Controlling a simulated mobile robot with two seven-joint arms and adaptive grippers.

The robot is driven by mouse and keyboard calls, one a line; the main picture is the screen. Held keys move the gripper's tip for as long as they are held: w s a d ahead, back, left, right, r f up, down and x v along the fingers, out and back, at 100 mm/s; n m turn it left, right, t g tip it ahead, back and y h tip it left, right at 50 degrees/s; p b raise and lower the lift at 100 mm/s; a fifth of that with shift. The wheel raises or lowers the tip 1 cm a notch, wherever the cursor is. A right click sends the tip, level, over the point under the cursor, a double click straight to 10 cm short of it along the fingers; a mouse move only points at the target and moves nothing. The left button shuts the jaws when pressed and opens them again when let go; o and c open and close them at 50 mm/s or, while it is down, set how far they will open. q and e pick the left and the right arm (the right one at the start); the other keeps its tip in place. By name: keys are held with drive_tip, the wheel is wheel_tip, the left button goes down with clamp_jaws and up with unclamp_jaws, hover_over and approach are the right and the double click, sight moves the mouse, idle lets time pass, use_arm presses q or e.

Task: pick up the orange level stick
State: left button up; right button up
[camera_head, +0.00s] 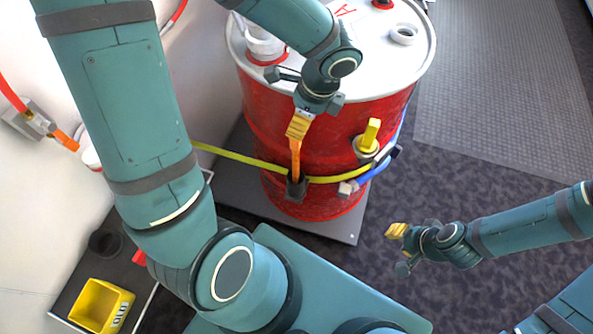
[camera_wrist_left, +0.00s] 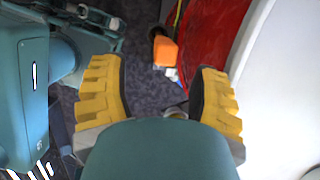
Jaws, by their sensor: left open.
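The orange level stick (camera_head: 295,157) stands upright in a black holder (camera_head: 296,188) on the yellow strap around the red drum (camera_head: 330,150). My left gripper (camera_head: 299,125) is right above the stick, its yellow fingers overlapping the stick's top in the head view. In the left wrist view my left gripper (camera_wrist_left: 160,95) is open, and the orange stick (camera_wrist_left: 165,52) shows beyond the gap between its fingers, with nothing held. My right gripper (camera_head: 396,230) is over the floor to the right, apart from the drum; its fingers are seen from the side, so their opening is unclear.
The drum's white lid (camera_head: 385,65) has caps on it. A yellow valve handle (camera_head: 370,135) and a blue hose sit to the right of the stick. A yellow bin (camera_head: 101,306) is at lower left.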

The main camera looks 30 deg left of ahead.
use_arm(q)
drive_tip(key=shift+x, duration=1.15)
drive_tip(key=x, duration=0.1)
drive_tip(key=b+x, duration=0.1)
drive_tip(key=x, duration=0.1)
drive_tip(key=b+x, duration=0.1)
drive_tip(key=x, duration=0.1)
drive_tip(key=shift+w+f, duration=0.1)
drive_tip(key=shift+w, duration=0.25)
clamp_jaws()
